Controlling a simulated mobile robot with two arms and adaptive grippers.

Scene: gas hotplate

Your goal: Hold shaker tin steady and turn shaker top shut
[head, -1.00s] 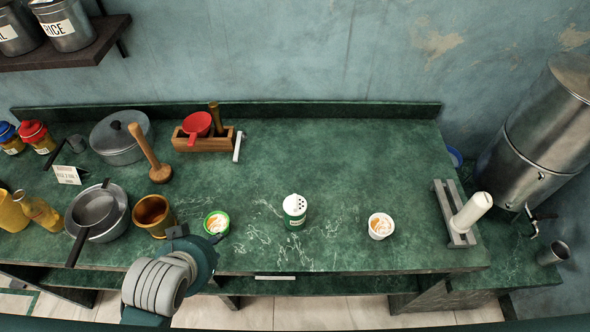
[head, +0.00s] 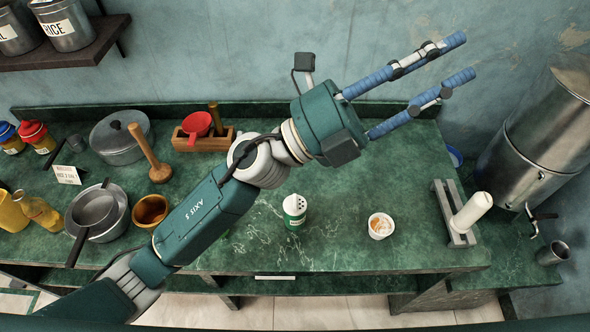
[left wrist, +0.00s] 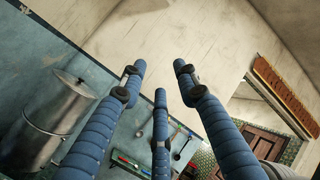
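The shaker (head: 295,212) stands upright on the green counter in the head view, near the front middle. It has a green tin body with a pale label and a white top with dark holes. How far the top is turned is too small to tell. My left gripper (head: 458,58) is raised high over the counter, up and to the right of the shaker and well apart from it. Its blue fingers are spread and empty. In the left wrist view the open fingers (left wrist: 158,78) point at the ceiling and a wall, with no shaker between them. My right gripper is not in view.
A white cup (head: 381,226) stands right of the shaker, with a white roll on a grey stand (head: 462,216) further right. Pots (head: 97,212), a brown cup (head: 151,210) and a pestle (head: 150,155) crowd the left. A steel urn (head: 545,140) stands far right.

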